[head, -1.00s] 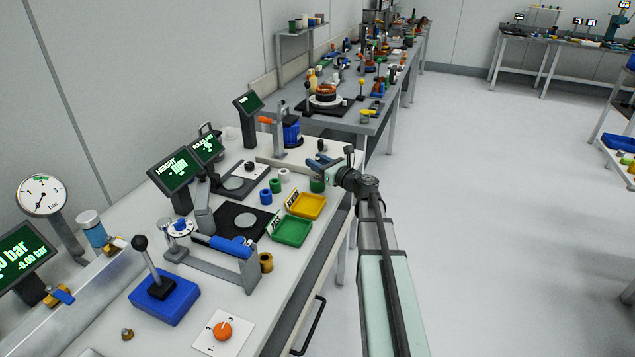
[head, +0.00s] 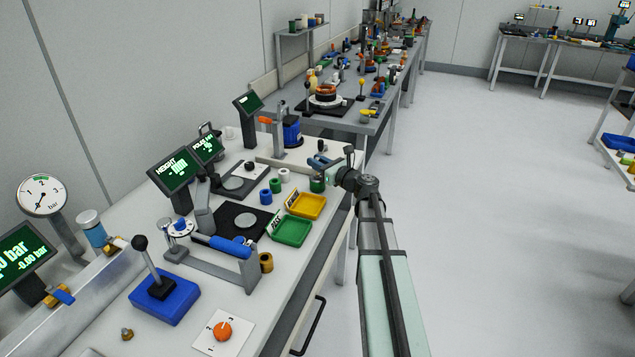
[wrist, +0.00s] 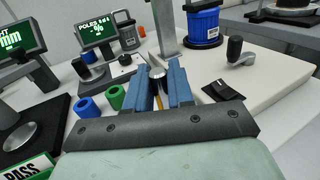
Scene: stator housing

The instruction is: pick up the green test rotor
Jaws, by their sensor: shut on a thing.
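The green test rotor (head: 317,185) is a dark green cylinder directly under my gripper in the head view, at the right edge of the bench. My gripper (head: 318,162) has blue fingers, pointing left in the head view. In the wrist view my gripper (wrist: 160,82) is shut on a grey metal piece (wrist: 157,84), apparently the rotor's shaft. The rotor's green body is mostly hidden there by the fingers and the gripper. I cannot tell whether the rotor touches the bench.
A green ring (head: 275,185), a blue ring (head: 266,197) and a white ring (head: 284,175) stand left of my gripper. A yellow tray (head: 308,207) and a green tray (head: 292,232) lie in front. A blue-bodied device (head: 292,132) and a grey post (head: 279,137) stand behind.

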